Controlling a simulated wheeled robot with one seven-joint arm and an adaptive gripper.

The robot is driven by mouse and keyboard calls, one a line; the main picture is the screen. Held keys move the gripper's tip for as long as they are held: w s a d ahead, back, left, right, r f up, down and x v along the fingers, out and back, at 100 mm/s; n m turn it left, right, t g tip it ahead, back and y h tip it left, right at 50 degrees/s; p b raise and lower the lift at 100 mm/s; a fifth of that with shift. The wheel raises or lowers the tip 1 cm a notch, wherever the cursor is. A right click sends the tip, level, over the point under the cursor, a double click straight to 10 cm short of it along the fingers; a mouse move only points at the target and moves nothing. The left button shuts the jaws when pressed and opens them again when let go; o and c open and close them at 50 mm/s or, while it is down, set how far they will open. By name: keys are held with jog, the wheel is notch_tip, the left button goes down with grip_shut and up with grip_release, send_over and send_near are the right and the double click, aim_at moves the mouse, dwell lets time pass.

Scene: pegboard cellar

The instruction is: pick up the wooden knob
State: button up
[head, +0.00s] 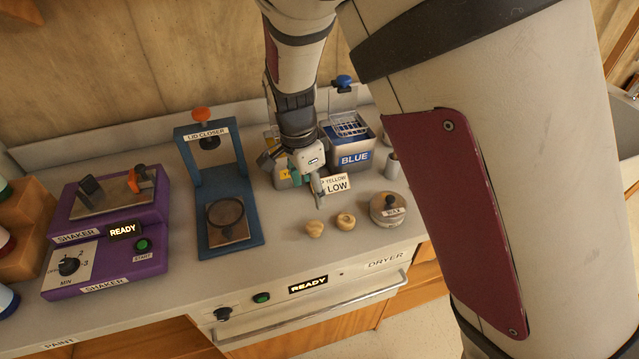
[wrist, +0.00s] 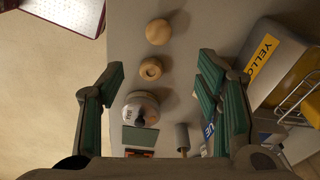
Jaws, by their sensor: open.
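Two small pale wooden knobs lie on the grey counter in front of the yellow label. The left one (head: 315,228) looks rounded, and in the wrist view (wrist: 158,32) it is farther up. The right one (head: 346,221) has a dimple or hole in its top. It shows in the wrist view (wrist: 151,69) between the lines of my fingers. My gripper (head: 318,188) is open and empty, above the counter and behind the knobs. Its green-padded fingers (wrist: 160,72) stand wide apart in the wrist view. Neither knob is touched.
A round WAX tin (head: 388,212) stands right of the knobs. The BLUE tank (head: 352,152) with a wire basket and the YELLOW label (head: 336,184) are close around my gripper. The blue lid closer (head: 246,208) and purple shaker (head: 105,240) stand left. The counter's front edge is near the knobs.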

send_over(314, 226)
notch_tip(314, 226, down, 8)
jog(key=shift+w+d+r, duration=0.1)
jog(key=shift+w, duration=0.05)
jog(key=f, duration=0.4)
jog(key=shift+s+f+p, duration=0.2)
jog(key=shift+p, duration=0.1)
jog(key=shift+f, duration=0.6)
jog(key=c, duration=1)
